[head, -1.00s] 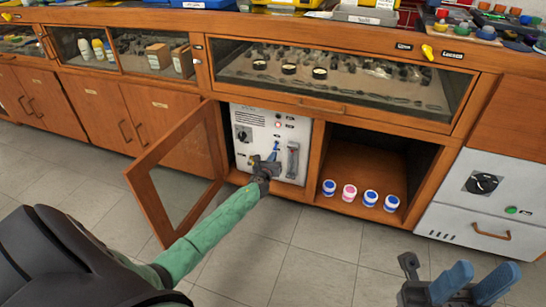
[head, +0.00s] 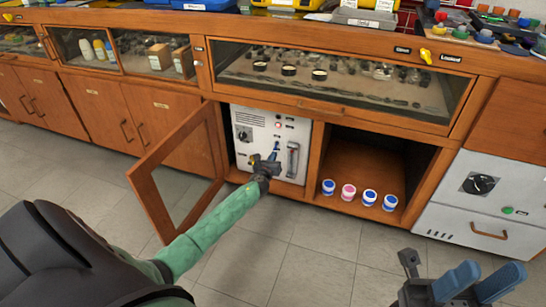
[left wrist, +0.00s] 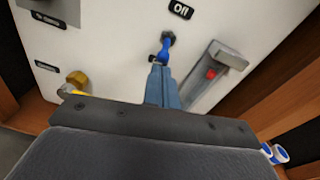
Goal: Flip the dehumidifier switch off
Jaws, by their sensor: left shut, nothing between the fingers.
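The dehumidifier is a white panel unit (head: 242,116) in the open left bay of the wooden cabinet. In the left wrist view a blue toggle switch (left wrist: 164,47) sits below an "Off" label (left wrist: 181,10). Its lever points away from the label, towards my fingers. My left gripper (head: 274,157) is in front of the unit's lower middle. In the left wrist view its blue fingers (left wrist: 161,72) are shut and empty, with the tips right at the lever's end; I cannot tell if they touch. My right gripper (head: 484,278) has its blue fingers apart, low at the right, away from the unit.
A glazed door (head: 148,190) stands open left of the unit. A vertical handle with a red mark (left wrist: 210,73) is right of the switch. Several small jars (head: 348,191) stand in the right bay. The floor in front is clear.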

